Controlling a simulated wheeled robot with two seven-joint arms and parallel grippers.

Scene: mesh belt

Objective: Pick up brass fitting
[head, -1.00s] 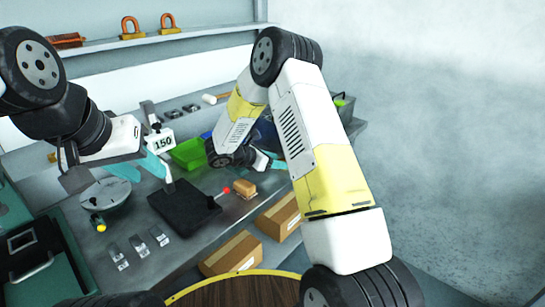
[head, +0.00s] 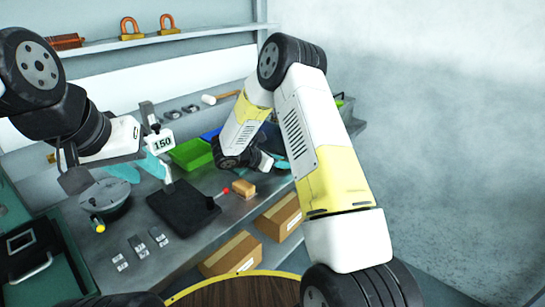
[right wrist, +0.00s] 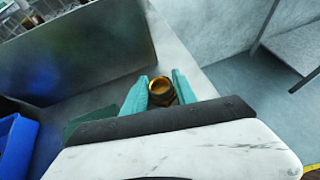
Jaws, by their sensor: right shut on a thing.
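The brass fitting (right wrist: 162,90) is a short golden ring-shaped piece with a dark bore, seen end-on in the right wrist view. My right gripper (right wrist: 160,88) is shut on it, with one teal finger on each side. In the head view my right gripper (head: 280,164) is over the right part of the bench, mostly hidden by my own arm, and the fitting cannot be seen there. My left gripper (head: 142,169) is open, its two teal fingers apart above the bench near the round scale, with nothing visible between them.
On the bench (head: 192,240) are a green bin (head: 190,154), a black mat (head: 180,207), a round dial device (head: 105,198), a small tan block (head: 243,188) and several metal clips. A blue bin (right wrist: 17,148) shows in the right wrist view.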

